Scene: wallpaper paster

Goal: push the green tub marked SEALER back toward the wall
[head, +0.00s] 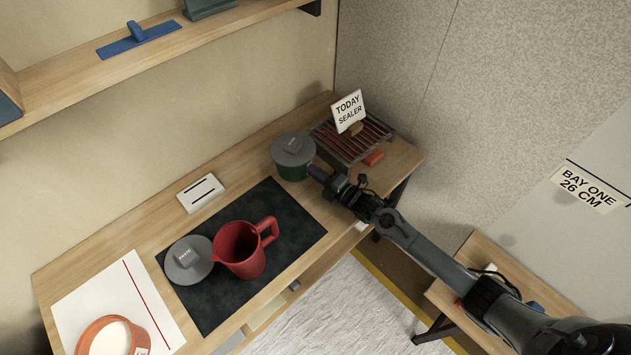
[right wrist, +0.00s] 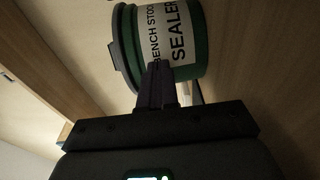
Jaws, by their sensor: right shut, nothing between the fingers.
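The green tub (head: 292,171) with a grey lid stands on the wooden bench, near its back edge and left of the wire rack. In the right wrist view the tub (right wrist: 205,75) fills the top middle, and its white label reads SEALER. My right gripper (head: 318,173) is shut and empty, with its fingertips at the tub's front right side. In the right wrist view the shut fingers (right wrist: 158,80) overlap the tub's label; whether they touch it I cannot tell. My left gripper is not in view.
A rack (head: 352,140) with a TODAY SEALER sign (head: 349,111) stands right of the tub. A dark mat (head: 302,220) lies in front, with a red jug (head: 240,251) and a grey lid (head: 188,261) on it. A white card (head: 201,193) lies left of the tub.

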